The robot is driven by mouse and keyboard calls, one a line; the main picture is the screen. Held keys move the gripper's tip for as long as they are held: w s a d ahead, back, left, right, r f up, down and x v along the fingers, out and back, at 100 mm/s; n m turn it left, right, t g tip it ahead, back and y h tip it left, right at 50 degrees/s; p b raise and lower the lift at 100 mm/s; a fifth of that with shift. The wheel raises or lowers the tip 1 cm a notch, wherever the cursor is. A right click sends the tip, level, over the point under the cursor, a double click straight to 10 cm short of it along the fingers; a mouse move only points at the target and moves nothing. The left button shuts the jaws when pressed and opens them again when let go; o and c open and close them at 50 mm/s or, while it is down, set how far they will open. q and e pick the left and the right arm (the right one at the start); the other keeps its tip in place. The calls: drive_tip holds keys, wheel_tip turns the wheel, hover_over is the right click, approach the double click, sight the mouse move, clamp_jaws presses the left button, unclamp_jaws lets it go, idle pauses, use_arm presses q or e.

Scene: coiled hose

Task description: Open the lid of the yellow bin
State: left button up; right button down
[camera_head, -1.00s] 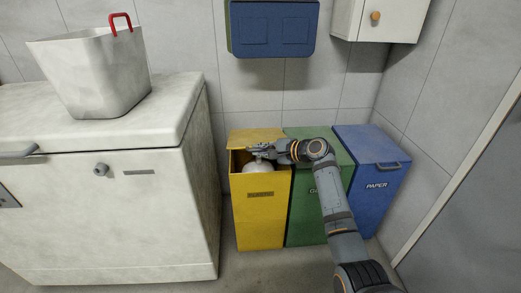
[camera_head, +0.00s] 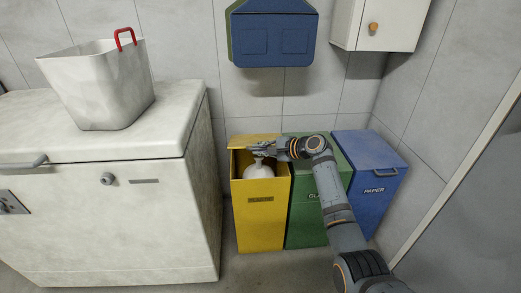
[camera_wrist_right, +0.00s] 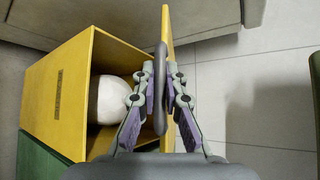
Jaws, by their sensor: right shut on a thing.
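The yellow bin (camera_head: 260,220) stands at the left of a row of bins. Its lid (camera_head: 248,140) is raised, and a white bag (camera_head: 258,172) shows inside the open top. My right gripper (camera_head: 259,150) is at the lid, above the opening. In the right wrist view, the gripper (camera_wrist_right: 160,88) is shut on the grey handle (camera_wrist_right: 160,70) of the lid. The lid (camera_wrist_right: 168,22) is seen edge-on there, standing away from the bin (camera_wrist_right: 75,60). The white content (camera_wrist_right: 107,100) is partly hidden by a finger. My left gripper is not in view.
The green bin (camera_head: 305,215) and blue bin (camera_head: 360,205) stand to the right, closed. A white chest (camera_head: 110,225) with a white basket (camera_head: 100,90) on top is at the left. A blue box (camera_head: 275,35) hangs on the wall above.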

use_arm(q)
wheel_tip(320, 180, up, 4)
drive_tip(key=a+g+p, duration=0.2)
drive_tip(key=p, duration=0.1)
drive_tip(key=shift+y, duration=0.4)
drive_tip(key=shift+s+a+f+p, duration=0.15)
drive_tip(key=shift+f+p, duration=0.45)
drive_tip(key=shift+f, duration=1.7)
use_arm(e)
drive_tip(key=shift+w+r, duration=0.6)
drive_tip(key=shift+r, duration=0.4)
drive_tip(key=shift+w+r, duration=0.6)
drive_tip(key=shift+r, duration=0.45)
drive_tip(key=shift+w+r, duration=0.6)
drive_tip(key=shift+r, duration=0.4)
drive_tip(key=c, duration=1.4)
unclamp_jaws()
drive_tip(key=shift+s, duration=0.1)
